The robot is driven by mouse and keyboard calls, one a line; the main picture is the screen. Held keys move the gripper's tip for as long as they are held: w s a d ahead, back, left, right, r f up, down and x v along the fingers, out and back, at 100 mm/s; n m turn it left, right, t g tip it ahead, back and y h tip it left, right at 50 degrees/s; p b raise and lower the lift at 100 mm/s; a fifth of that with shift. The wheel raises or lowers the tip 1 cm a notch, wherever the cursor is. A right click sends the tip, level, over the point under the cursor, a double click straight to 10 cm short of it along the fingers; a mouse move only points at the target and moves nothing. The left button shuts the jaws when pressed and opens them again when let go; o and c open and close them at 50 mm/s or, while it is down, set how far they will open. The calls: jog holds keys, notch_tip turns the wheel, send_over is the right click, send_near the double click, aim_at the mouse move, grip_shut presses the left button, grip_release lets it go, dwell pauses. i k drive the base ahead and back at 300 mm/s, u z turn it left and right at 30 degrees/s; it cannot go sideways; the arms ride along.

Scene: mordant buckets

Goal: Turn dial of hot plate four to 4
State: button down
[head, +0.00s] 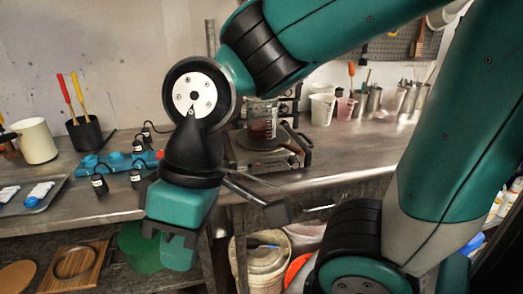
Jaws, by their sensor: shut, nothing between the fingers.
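A grey hot plate (262,163) stands on the metal bench behind my arm. A dark round dial (293,161) is at the right of its front face; its setting is too small to read. I cannot see a number naming the plate. A glass beaker (262,122) with brown liquid stands on top. My arm hides part of the plate's left side. My gripper (178,258) points down in front of the bench, left of and lower than the plate in the picture. It is shut, empty and apart from the dial.
A blue rack (118,162) with small dark bottles, a cream pot (36,141) and a dark holder (84,134) stand at left. Several cups and pots line the back right. A white bucket (262,262) is under the bench. Bare bench (345,158) lies right of the plate.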

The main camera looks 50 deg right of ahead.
aim_at(293, 162)
jog(key=k, duration=0.6)
jog(key=u, duration=0.85)
jog(key=i, duration=0.6)
jog(key=z, duration=2)
jog(key=i, duration=0.5)
jog(key=z, duration=0.9)
